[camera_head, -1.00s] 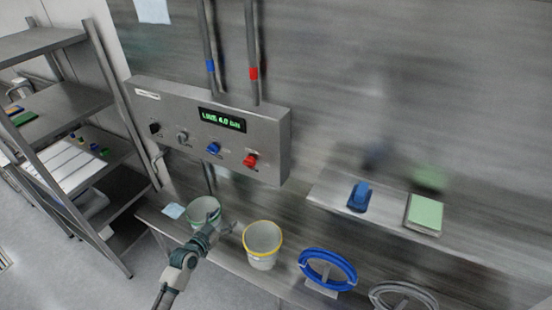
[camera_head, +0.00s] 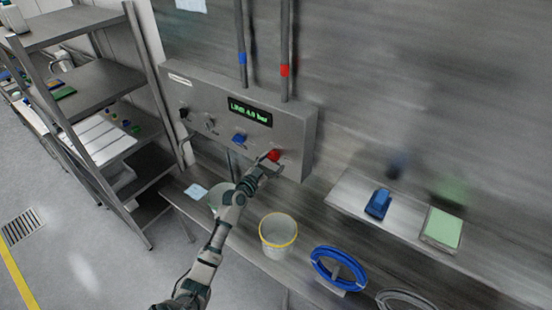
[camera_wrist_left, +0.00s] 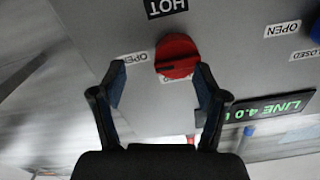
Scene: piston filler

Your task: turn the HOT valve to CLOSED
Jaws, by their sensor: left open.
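The HOT valve is a red knob (camera_head: 274,155) at the right end of the grey panel (camera_head: 300,125). In the left wrist view the red knob (camera_wrist_left: 177,55) sits just beyond my open fingertips, under an upside-down HOT label (camera_wrist_left: 166,8). An OPEN label (camera_wrist_left: 131,58) is beside it. Another label at the knob's lower edge is partly covered and unreadable. My left gripper (camera_head: 268,168) is open and close to the knob; it also shows in the left wrist view (camera_wrist_left: 160,72) with nothing between its fingers. My right gripper is not in view.
A blue knob (camera_head: 240,138) is left of the red one, below a green display (camera_head: 250,112). Red- and blue-banded pipes rise above the panel. A metal shelf (camera_head: 100,85) stands at left.

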